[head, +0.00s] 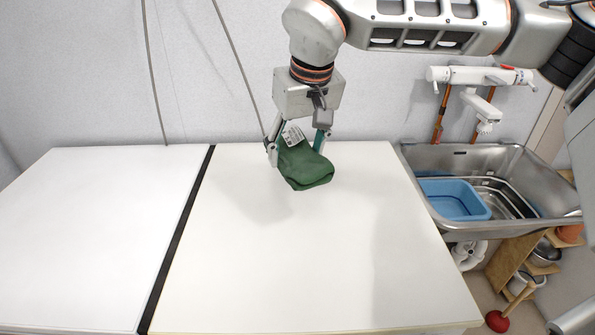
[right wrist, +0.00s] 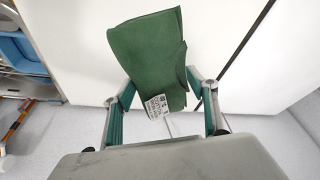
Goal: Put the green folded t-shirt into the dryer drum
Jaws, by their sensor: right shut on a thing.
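The green folded t-shirt (head: 306,172) hangs from my right gripper (head: 299,143) over the far middle of the white worktop. The gripper points down with its fingers on either side of the cloth and is shut on it. A white printed label shows near the fingers. In the right wrist view the t-shirt (right wrist: 150,58) lies between the two fingers of the gripper (right wrist: 163,108), its label near the palm. I cannot tell whether its lower end touches the worktop. My left gripper is not in view. No dryer drum can be seen.
The white worktop (head: 300,260) is bare in front of the t-shirt, with a dark gap (head: 178,235) and another white surface (head: 90,235) at left. A metal sink (head: 540,185) holding a blue basin (head: 454,199) is at right, below a white tap (head: 480,75). A wall is behind.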

